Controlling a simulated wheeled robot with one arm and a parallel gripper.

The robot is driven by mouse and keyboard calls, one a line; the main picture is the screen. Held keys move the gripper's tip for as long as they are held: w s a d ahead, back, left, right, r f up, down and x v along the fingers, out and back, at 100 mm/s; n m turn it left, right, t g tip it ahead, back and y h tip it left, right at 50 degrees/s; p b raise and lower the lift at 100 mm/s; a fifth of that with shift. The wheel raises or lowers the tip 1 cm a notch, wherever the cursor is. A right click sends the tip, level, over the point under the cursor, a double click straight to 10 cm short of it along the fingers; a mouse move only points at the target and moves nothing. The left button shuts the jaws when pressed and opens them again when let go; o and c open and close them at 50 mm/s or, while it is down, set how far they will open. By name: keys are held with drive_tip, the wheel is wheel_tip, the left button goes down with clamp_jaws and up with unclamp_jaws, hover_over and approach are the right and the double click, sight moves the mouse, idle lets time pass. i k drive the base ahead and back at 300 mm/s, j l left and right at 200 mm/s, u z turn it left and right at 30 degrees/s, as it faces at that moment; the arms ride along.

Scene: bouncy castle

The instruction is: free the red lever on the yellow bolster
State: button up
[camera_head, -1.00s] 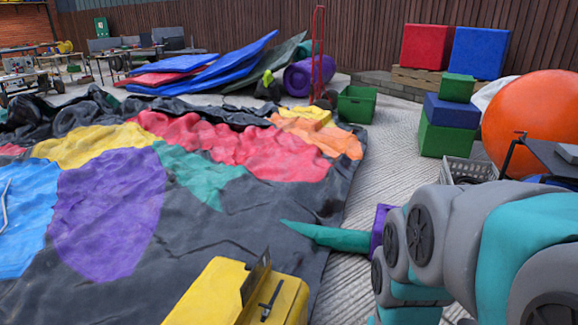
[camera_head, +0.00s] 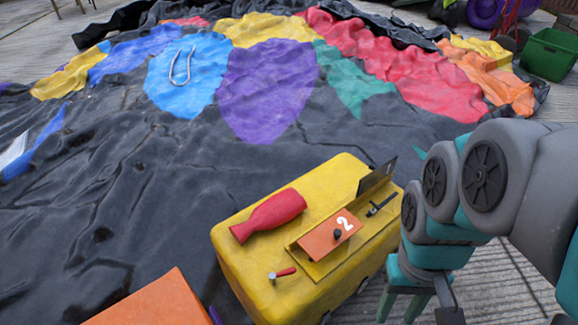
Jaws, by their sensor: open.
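The yellow bolster (camera_head: 240,262) stands at the lower middle on the black sheet. A small lever (camera_head: 284,272) with a red grip and a pale metal end is on its near part, left of an orange plate (camera_head: 322,243) marked 2 with a black knob. A larger red bottle-shaped piece (camera_head: 268,216) lies on top, behind the lever and apart from it. A dark upright plate (camera_head: 377,175) and a black latch (camera_head: 381,205) are at the right. My gripper (camera_head: 404,304) hangs right of the bolster, open with teal fingers, apart from the lever.
A wrinkled black sheet (camera_head: 120,190) with coloured patches covers the floor. An orange block (camera_head: 150,302) is at the lower left. A green crate (camera_head: 549,54) is at the upper right. Grey decking (camera_head: 500,285) shows at the lower right.

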sight(272, 276)
drive_tip(key=u, duration=0.35)
drive_tip(key=i+l+z, duration=0.15)
drive_tip(key=z, duration=0.25)
drive_tip(key=k+j+u, duration=0.1)
drive_tip(key=u, duration=0.4)
drive_tip(key=k+j+u, duration=0.1)
drive_tip(key=u, duration=0.4)
drive_tip(key=i+l+u, duration=0.1)
drive_tip(key=l+u, duration=0.25)
drive_tip(key=k+l+z, duration=0.4)
drive_tip(key=k, duration=0.15)
